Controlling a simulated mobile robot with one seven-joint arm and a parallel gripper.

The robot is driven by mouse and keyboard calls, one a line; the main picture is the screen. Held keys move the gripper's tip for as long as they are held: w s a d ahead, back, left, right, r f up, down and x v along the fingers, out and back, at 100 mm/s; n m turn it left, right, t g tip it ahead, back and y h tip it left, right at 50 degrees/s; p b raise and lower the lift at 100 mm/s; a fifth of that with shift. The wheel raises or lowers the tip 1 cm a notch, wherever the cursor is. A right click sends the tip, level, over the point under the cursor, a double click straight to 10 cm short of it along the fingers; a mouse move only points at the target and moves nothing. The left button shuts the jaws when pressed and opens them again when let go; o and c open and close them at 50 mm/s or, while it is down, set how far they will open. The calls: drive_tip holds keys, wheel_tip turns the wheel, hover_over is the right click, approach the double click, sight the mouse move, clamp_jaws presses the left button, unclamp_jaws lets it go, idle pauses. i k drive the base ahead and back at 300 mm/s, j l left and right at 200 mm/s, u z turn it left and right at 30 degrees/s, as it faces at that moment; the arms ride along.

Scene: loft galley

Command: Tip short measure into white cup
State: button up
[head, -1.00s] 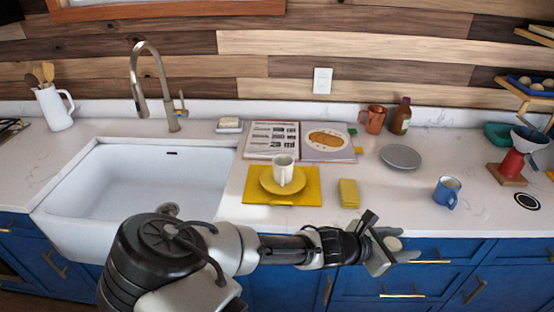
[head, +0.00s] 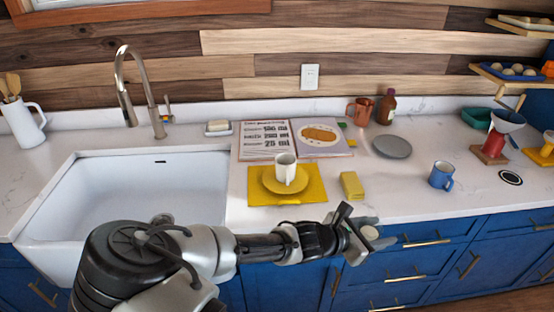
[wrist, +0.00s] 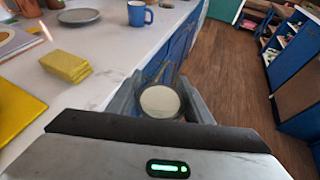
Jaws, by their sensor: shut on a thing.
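The white cup (head: 285,168) stands upright on a yellow saucer (head: 270,184), which rests on a yellow mat (head: 315,195) on the counter. My gripper (head: 366,228) is shut on the short measure, a small clear vessel with pale contents (head: 370,233). It holds the measure in front of the counter's front edge, to the right of the cup and nearer to me. In the wrist view the measure (wrist: 160,101) sits between the fingers (wrist: 160,92), its round mouth facing the camera and pale white stuff inside. The cup is out of the wrist view.
A yellow sponge-like block (head: 352,185) lies between mat and gripper. An open book (head: 264,143) lies behind the cup. A grey plate (head: 392,147) and blue mug (head: 442,175) stand to the right. The white sink (head: 150,190) is at left. Blue drawers (head: 450,245) sit below the counter.

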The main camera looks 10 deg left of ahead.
sight(285, 163)
drive_tip(key=k+j, duration=0.1)
drive_tip(key=j, duration=0.9)
drive_tip(key=k+j, duration=0.15)
drive_tip(key=j, duration=0.3)
